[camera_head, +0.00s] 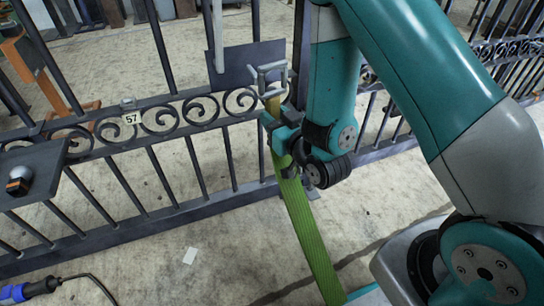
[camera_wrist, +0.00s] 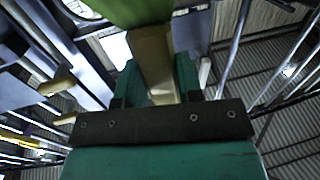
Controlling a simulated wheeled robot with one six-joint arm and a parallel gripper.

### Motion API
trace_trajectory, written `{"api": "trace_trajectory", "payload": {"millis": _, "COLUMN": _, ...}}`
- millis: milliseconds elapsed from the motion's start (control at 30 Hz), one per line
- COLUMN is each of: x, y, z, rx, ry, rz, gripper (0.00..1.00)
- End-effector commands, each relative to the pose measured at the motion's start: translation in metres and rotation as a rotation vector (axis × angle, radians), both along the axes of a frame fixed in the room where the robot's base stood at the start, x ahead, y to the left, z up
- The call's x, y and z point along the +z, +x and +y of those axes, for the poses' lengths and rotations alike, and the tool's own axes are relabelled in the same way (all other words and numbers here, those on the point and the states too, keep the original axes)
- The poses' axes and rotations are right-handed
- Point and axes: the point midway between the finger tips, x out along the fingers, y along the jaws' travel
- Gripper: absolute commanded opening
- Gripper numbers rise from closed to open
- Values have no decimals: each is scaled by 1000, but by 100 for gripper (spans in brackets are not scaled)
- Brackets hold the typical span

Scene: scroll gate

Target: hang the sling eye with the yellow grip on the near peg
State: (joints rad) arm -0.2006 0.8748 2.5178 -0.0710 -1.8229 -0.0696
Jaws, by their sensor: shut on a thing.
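My gripper (camera_head: 281,128) is shut on the yellow grip (camera_head: 272,106) of the sling, in front of the gate. The grip also shows between the teal fingers in the wrist view (camera_wrist: 155,62). The green strap (camera_head: 308,235) hangs from the gripper down to the lower edge of the head view. A grey pronged piece (camera_head: 270,76) shows just above the grip, by the dark plate (camera_head: 232,66). I cannot tell whether it is the eye or a peg. Two tan pegs, upper (camera_wrist: 54,82) and lower (camera_wrist: 62,118), show left of the fingers, apart from the grip.
The dark iron gate (camera_head: 170,120) with scrollwork crosses the view, with a tag marked 57 (camera_head: 131,118). A dark shelf (camera_head: 35,172) with a small round-topped device (camera_head: 19,180) is at left. A blue plug and cable (camera_head: 30,289) lie at lower left. The floor between is mostly clear.

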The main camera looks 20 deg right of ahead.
Motion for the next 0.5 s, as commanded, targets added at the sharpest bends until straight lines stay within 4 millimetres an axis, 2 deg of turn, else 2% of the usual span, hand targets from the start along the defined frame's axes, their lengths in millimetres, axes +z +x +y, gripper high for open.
{"api": "trace_trajectory", "payload": {"millis": 33, "x": -18, "y": -2, "z": 3, "rx": 8, "ry": 1, "rz": -4, "gripper": 5}}
{"api": "trace_trajectory", "payload": {"millis": 100, "x": -23, "y": -5, "z": 7, "rx": 16, "ry": 0, "rz": -2, "gripper": 5}}
{"api": "trace_trajectory", "payload": {"millis": 300, "x": -26, "y": -8, "z": 11, "rx": 28, "ry": 1, "rz": -2, "gripper": 5}}
{"api": "trace_trajectory", "payload": {"millis": 500, "x": -26, "y": -2, "z": 11, "rx": 28, "ry": 2, "rz": -3, "gripper": 5}}
